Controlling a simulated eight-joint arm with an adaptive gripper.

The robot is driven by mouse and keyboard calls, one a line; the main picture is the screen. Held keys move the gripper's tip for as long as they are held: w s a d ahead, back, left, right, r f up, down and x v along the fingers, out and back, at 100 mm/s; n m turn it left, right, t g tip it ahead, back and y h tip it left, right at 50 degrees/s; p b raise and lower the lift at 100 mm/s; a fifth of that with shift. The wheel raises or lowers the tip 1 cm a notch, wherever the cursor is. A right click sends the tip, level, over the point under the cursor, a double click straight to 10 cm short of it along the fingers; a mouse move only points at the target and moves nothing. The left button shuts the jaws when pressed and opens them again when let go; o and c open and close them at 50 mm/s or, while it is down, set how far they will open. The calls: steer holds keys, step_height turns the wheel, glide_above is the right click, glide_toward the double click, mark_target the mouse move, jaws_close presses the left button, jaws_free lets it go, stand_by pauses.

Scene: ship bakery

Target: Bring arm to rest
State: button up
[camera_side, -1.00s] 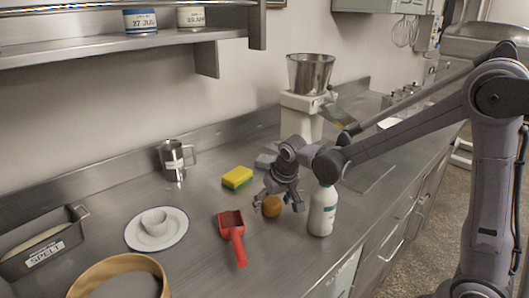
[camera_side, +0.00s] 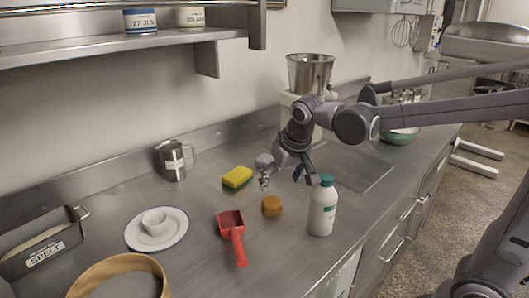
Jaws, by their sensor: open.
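My gripper (camera_side: 288,179) is open and empty. It hangs above the steel counter, over and behind a small orange-brown round item (camera_side: 271,206) that sits on the counter. The fingers are apart from that item. A white bottle with a green cap (camera_side: 322,208) stands upright to the right of and in front of the gripper. My wrist partly covers the mixer-like machine with a steel bowl (camera_side: 310,73) behind it.
A wooden ring (camera_side: 95,272), a SPELT tin (camera_side: 40,250) and a shelf (camera_side: 120,46) lie farther left.

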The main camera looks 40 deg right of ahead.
mark_target(273, 201)
steer(key=x, duration=1.1)
step_height(273, 201, up, 4)
steer(key=shift+s, duration=0.1)
steer(key=s+d+r, duration=0.6)
steer(key=d+r, duration=0.1)
steer(key=d, duration=0.3)
steer(key=s+d+m+g+h, duration=0.1)
steer(key=s+d+m, duration=0.3)
steer(key=d, duration=1.1)
steer(key=s+d+m+h, duration=0.1)
steer(key=s+d+m, duration=0.3)
steer(key=s+d, duration=0.4)
steer(key=shift+s+d+r+g, duration=0.15)
steer(key=shift+d+r+g, duration=0.2)
steer(key=shift+d, duration=3.4)
steer(key=shift+f, duration=0.1)
steer(key=w+a+n, duration=0.4)
steer(key=w+a, duration=0.5)
steer(key=a, duration=0.6)
steer(key=shift+t+y, duration=0.3)
steer(key=shift+t, duration=0.15)
